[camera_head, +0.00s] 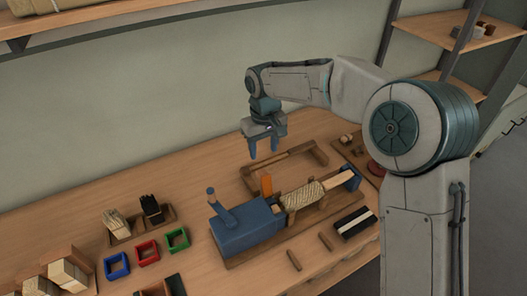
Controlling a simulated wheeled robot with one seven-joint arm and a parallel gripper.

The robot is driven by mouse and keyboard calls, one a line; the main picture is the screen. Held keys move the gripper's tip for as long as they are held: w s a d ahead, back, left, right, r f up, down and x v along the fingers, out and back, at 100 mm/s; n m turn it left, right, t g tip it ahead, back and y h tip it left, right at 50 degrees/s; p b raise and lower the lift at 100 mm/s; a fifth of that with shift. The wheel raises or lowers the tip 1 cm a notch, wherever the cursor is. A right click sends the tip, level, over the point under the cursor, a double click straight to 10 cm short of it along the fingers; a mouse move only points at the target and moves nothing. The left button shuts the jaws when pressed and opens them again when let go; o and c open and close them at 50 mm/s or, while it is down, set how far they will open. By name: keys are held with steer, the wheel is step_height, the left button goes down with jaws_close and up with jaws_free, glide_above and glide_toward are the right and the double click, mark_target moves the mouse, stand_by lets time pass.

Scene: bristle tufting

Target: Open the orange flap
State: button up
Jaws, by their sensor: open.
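The orange flap (267,185) is a small upright tab at the back right corner of the blue machine (240,236), on a wooden base on the bench. It stands beside a tan brush body held on the base. My gripper (264,151) hangs above and behind the flap, fingers pointing down and apart, with nothing between them. It does not touch the flap. The flap's lower edge and hinge are partly hidden by the machine.
A wooden frame (250,182) lies behind the machine, below my gripper. A blue lever (216,202) rises at the machine's left. Red (147,251), green and blue square holders and bristle bundles stand to the left.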

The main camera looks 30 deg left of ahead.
mark_target(264, 183)
steer(key=shift+w+a+f+b, duration=0.1)
steer(key=shift+w+f+b, duration=0.05)
steer(key=shift+f+b, duration=0.25)
steer(key=c, duration=0.9)
steer(key=w+a+f+b, duration=0.2)
steer(key=b, duration=0.3)
steer(key=shift+a, duration=0.15)
jaws_close()
step_height(264, 183, down, 7)
steer(key=y+b, duration=0.1)
steer(key=shift+a+f+t, duration=0.2)
steer(key=shift+a+t, duration=0.15)
steer(key=shift+t, duration=0.05)
steer(key=shift+s, duration=0.1)
steer(key=shift+f+b, duration=0.1)
steer(key=shift+b, duration=0.2)
